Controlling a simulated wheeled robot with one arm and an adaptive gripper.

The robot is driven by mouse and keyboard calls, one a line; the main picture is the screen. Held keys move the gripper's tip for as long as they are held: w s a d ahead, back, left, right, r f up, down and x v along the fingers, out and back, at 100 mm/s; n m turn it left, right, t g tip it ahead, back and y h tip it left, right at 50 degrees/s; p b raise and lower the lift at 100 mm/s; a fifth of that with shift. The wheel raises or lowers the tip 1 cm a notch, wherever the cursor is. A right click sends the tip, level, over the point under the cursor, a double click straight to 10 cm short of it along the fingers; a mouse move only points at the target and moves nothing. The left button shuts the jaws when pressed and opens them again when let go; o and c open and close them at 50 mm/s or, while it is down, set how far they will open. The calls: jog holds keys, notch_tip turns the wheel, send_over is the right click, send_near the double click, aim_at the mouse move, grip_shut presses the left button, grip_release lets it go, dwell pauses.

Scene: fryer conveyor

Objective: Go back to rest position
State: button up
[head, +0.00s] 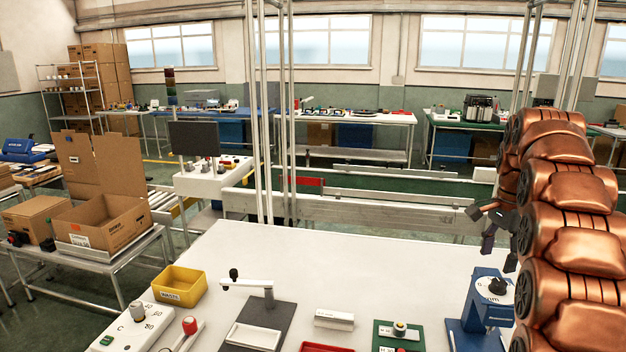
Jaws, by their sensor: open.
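My gripper (482,230) is at the right of the head view, beside my copper-coloured arm. Its dark fingers are spread apart and point left and down, with nothing visible between them. It is above the right rear part of the white worktable (340,260). A blue device with a round white dial (490,300) stands on the table below the gripper, apart from it. My arm hides part of the table's right side and part of the gripper's base.
A yellow waste bin (180,285), a control box with knobs (130,330), a lever fixture (250,288), a white block (334,319) and a green plate (398,337) stand along the table's front. The table's rear middle is clear. Metal posts (268,120) rise behind it.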

jog(key=s+a+f+n, duration=0.2)
jog(key=s+a+n, duration=0.6)
jog(key=s+a, duration=0.9)
jog(key=s+a+f+n, duration=0.2)
jog(key=s+f, duration=0.1)
jog(key=s, duration=0.3)
jog(key=s+a+f+n+g, duration=0.1)
jog(key=s+a+f+n, duration=0.2)
jog(key=s, duration=0.4)
jog(key=s+a+f+n, duration=0.2)
jog(key=s+f+n, duration=0.1)
jog(key=s, duration=0.4)
jog(key=shift+a+f+g, duration=0.15)
jog(key=shift+f+g, duration=0.15)
jog(key=shift+f, duration=0.1)
